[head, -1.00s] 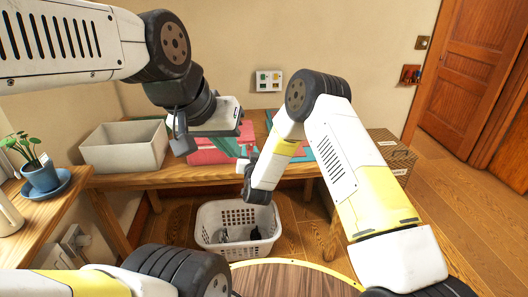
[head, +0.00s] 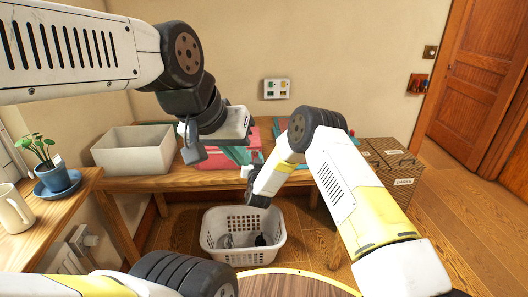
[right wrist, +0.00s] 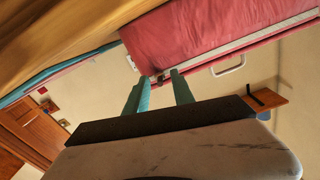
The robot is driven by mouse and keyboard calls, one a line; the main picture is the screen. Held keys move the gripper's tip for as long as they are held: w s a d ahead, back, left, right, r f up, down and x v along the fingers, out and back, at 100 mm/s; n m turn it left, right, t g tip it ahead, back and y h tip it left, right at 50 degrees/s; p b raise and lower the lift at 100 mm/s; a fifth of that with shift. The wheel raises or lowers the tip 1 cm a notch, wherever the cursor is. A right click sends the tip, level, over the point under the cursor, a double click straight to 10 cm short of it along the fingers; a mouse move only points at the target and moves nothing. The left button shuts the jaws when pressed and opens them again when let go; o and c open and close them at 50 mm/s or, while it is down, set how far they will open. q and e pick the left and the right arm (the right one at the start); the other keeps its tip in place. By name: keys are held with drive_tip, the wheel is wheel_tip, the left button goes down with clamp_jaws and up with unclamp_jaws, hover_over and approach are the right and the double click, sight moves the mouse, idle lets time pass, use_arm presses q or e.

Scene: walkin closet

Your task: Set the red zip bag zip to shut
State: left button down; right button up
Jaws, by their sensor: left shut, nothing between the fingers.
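The red zip bag (head: 216,161) lies on the wooden table in the head view, partly hidden behind my left gripper. It fills the top of the right wrist view (right wrist: 195,32), with a pale zip strip (right wrist: 240,44) along its edge and a light loop handle (right wrist: 229,66). My left gripper (head: 240,155) is shut and empty, in front of the bag. My right gripper (right wrist: 161,74) has its teal fingers apart, with the tips close to one end of the zip strip. A small dark bit shows between them; I cannot tell whether it is the zip pull.
A pale open bin (head: 135,158) stands on the table left of the bag. A white laundry basket (head: 243,238) stands on the floor below. Brown boxes (head: 392,160) are at the right. A potted plant (head: 52,178) and mug (head: 15,212) stand on the left-hand surface.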

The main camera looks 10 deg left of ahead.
clamp_jaws()
idle(1.4)
